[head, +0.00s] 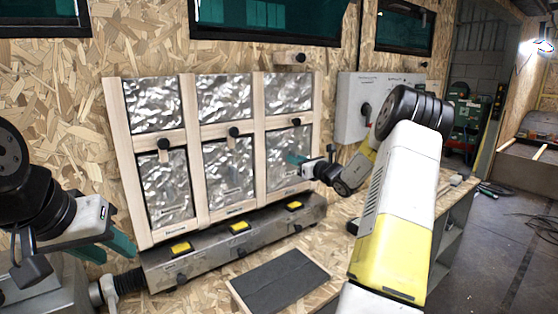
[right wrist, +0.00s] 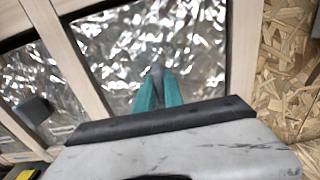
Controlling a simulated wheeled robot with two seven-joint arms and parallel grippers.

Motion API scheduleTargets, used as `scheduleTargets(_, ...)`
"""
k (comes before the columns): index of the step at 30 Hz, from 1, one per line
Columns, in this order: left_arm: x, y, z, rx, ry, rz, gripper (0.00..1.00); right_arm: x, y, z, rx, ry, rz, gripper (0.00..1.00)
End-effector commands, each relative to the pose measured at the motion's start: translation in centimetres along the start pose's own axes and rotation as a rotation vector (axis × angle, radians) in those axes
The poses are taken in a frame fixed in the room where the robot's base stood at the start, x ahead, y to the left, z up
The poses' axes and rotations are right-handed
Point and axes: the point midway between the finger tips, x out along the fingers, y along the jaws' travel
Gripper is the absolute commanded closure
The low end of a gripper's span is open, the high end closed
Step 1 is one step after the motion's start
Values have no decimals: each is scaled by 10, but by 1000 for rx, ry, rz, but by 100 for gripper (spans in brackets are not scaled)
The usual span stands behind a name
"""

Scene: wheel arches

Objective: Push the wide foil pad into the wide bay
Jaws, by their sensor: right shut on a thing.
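A pale wooden frame (head: 195,165) on the wall has three columns of bays backed with crinkled silver foil. The foil pad in the lower right bay (head: 284,176) also fills the middle of the right wrist view (right wrist: 200,50). Which pad is the wide one I cannot read from the labels. My right gripper (head: 294,158) is at this lower right pad, its teal fingers closed together on a small grey part at the foil surface (right wrist: 157,74). How deep the pad sits is unclear. My left gripper (head: 118,250) is low at the left, fingers apart and empty.
Dark knobs (head: 233,131) sit on the frame's middle rail. A grey metal box with yellow switches (head: 238,244) runs below the frame. A dark mat (head: 281,281) lies on the bench in front. A white control box (head: 352,105) hangs at the right.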

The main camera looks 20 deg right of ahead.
Motion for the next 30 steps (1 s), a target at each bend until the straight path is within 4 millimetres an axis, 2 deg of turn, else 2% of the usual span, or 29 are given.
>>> scheduleTargets(7, 0, 0, 0, 0, 0, 0, 64, 6, 0, 0, 0, 0, 0, 100)
scheduleTargets(8, 0, 0, 0, 0, 0, 0, 64, 5, 0, 0, 0, 0, 0, 82)
scheduleTargets(11, 0, 0, 0, 0, 0, 0, 64, 5, 0, 0, 0, 0, 0, 62)
scheduleTargets(22, 0, 0, 0, 0, 0, 0, 64, 0, -1, 0, 0, 1, -1, 62)
scheduleTargets(30, 0, 0, 0, 0, 0, 0, 64, -42, -1, 0, 0, 1, -2, 62)
